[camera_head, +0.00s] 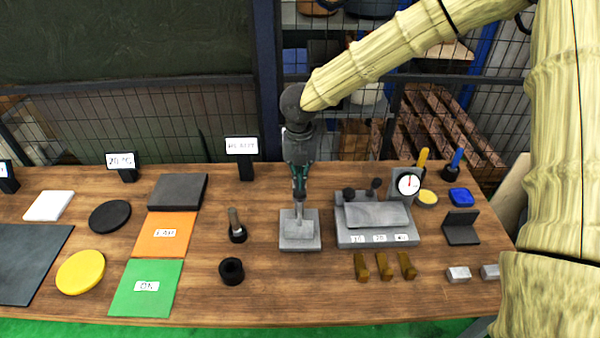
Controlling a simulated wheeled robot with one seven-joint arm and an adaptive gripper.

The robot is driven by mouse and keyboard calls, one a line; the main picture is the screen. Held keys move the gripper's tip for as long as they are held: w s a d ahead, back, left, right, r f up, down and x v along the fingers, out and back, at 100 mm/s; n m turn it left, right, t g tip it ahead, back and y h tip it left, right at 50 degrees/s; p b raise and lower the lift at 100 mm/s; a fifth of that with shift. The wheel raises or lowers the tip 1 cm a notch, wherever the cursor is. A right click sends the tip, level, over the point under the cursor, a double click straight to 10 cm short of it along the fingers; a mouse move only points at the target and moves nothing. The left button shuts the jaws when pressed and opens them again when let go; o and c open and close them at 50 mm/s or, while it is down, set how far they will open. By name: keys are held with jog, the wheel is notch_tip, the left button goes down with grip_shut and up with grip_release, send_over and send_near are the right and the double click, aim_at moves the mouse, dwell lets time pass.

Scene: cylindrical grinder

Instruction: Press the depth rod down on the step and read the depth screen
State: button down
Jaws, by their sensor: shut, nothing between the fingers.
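A grey stepped block (290,242) stands on the wooden table below my arm. A slim grey rod (299,214) stands upright over the step, its lower end at the block's upper face; I cannot tell whether it presses on it. My gripper (299,194) is shut and points straight down, its fingertips at the rod's top. Whether they touch is too small to tell. A small white screen (241,146) on a black stand is behind and left of the block. Its text is too blurred to read surely.
Left are a dark rod in a holder (237,232), a black ring (231,270), a green ON mat (145,288) and an orange mat (165,235). Right are a grey fixture (377,238) with a dial gauge (408,184), several brass pieces (384,268) and a black angle plate (461,228).

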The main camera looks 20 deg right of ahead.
notch_tip(320, 180, up, 7)
jog(key=p, duration=0.5)
jog(key=shift+f, duration=0.15)
dwell(0.4)
